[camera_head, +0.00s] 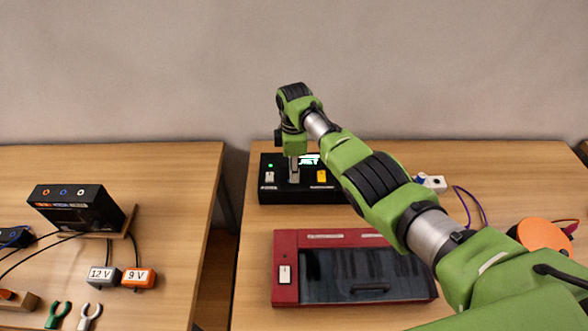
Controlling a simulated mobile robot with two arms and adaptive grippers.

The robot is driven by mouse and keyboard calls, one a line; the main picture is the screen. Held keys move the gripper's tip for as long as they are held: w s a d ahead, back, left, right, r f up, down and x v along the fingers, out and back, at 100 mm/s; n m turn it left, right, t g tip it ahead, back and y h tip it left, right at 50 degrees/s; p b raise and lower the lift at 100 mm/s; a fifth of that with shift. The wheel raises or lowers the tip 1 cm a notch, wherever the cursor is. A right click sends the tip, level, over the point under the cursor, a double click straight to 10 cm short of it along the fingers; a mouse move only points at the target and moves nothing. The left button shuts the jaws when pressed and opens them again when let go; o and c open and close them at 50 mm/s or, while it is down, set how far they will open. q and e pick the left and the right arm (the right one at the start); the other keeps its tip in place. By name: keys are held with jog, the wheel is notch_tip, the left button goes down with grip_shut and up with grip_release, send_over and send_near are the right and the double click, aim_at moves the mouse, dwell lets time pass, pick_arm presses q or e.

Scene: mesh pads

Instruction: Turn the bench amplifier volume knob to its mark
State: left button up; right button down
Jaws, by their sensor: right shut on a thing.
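The bench amplifier (330,196) appears to be the low black box on the right-hand table, with a lit green display (309,159) and a small green light. My right gripper (294,179) points straight down onto it from above, with its fingers at the box's top face. It is shut on what seems to be the volume knob, which the fingers hide. I cannot make out the knob's pointer or its mark. A pale switch (269,176) is left of the fingers and a yellow one (321,176) is right of them. My left gripper is not in view.
A red case with a dark window (287,293) lies in front of the amplifier. A white socket block (436,184) and an orange disc (541,234) are to the right. The left table holds a black box (75,207), adapters (139,278) and cables; a gap separates the tables.

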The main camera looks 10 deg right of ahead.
jog(key=m, duration=0.6)
jog(key=shift+w+p, duration=0.1)
jog(key=shift+p, duration=0.3)
jog(key=m, duration=0.4)
jog(key=shift+r, duration=0.1)
jog(key=m, duration=0.3)
jog(key=shift+m+p, duration=0.3)
jog(key=shift+m, duration=0.1)
jog(key=m, duration=0.5)
jog(key=shift+w+d, duration=0.1)
jog(key=m, duration=0.5)
jog(key=c, duration=1.8)
grip_release()
jog(key=shift+c, duration=0.2)
